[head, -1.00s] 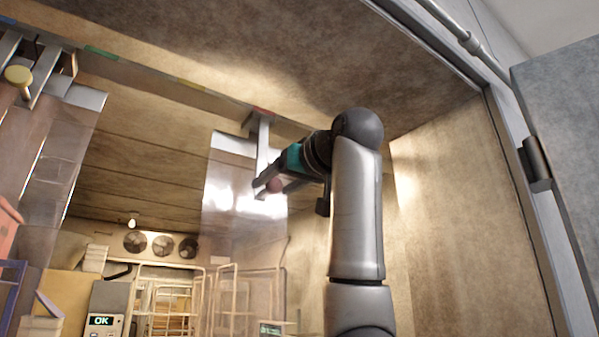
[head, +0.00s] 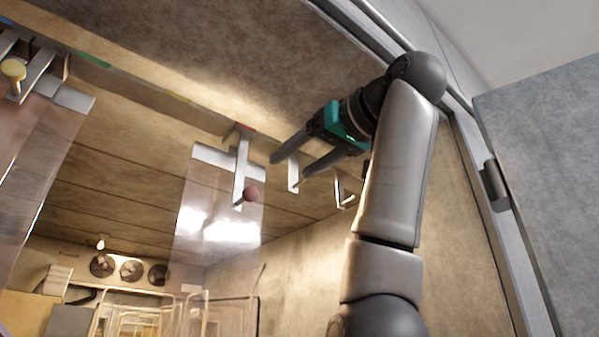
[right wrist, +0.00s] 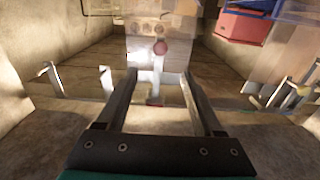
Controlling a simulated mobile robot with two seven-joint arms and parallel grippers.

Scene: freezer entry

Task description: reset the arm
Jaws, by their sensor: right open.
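My right gripper (head: 289,167) is open and empty, up near the ceiling in the head view. Its two dark fingers point left and a little down. A metal hook (head: 241,170) with a pinkish ball at its end (head: 252,193) stands just left of the fingertips, apart from them. A clear strip curtain panel (head: 215,225) hangs at this hook. In the right wrist view the open fingers (right wrist: 160,75) frame empty space, with the ball (right wrist: 160,47) and the panel (right wrist: 145,58) beyond. My left gripper is not in view.
Bare hooks (head: 345,195) hang right of the panel, close to my right fingers. A rail (head: 150,88) runs along the ceiling. A grey door (head: 545,180) stands at the right. Fans (head: 131,270) and racks lie deeper inside.

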